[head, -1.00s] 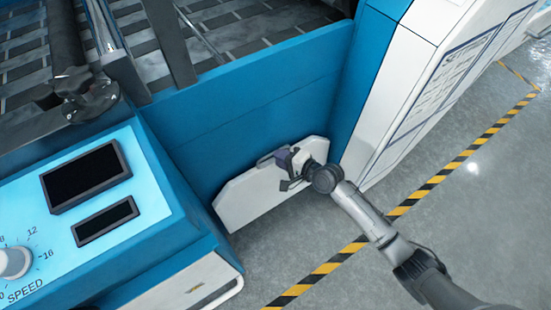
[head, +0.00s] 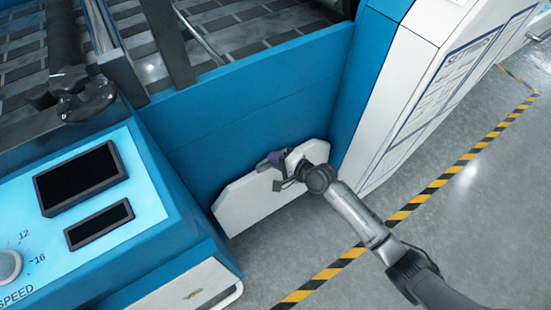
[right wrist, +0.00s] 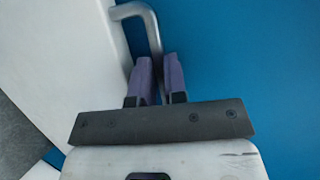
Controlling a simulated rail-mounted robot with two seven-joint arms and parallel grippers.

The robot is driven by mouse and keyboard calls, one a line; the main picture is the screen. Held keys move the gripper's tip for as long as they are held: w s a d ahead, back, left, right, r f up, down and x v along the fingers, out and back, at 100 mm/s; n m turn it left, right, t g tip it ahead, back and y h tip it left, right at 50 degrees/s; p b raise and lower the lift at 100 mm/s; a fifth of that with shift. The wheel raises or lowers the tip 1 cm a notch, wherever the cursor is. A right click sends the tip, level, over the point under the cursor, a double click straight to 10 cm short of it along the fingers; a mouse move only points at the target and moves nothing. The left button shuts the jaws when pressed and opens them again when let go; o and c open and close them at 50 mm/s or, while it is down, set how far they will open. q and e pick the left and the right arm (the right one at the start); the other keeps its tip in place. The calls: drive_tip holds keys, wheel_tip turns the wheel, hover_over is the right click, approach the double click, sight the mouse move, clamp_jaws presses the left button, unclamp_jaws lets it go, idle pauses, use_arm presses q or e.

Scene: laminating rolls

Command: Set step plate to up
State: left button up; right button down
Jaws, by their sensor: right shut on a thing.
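The step plate (head: 248,204) is a white plate with cut corners. It stands nearly upright close against the lower blue panel of the machine in the head view. In the right wrist view the plate (right wrist: 65,60) fills the left side, and its grey bar handle (right wrist: 150,22) juts from its upper edge. My right gripper (head: 276,160) is at the plate's top edge, its purple fingers around the handle. In the wrist view the fingers (right wrist: 158,75) sit on either side of the handle's end and are shut on it.
A blue machine panel (head: 255,100) rises behind the plate. A white cabinet (head: 415,80) stands to the right. A control console (head: 150,200) with two dark displays is at the left. Grey floor with a yellow-black stripe (head: 420,200) lies open at the right.

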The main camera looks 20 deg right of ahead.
drive_tip(key=shift+s+d+t, duration=0.2)
drive_tip(key=shift+s+t, duration=0.1)
drive_tip(key=shift+s, duration=0.85)
drive_tip(key=c, duration=1.4)
unclamp_jaws()
drive_tip(key=shift+w, duration=0.1)
drive_tip(key=shift+c, duration=0.2)
drive_tip(key=p+v, duration=0.4)
drive_tip(key=v, duration=1)
drive_tip(key=shift+f, duration=0.2)
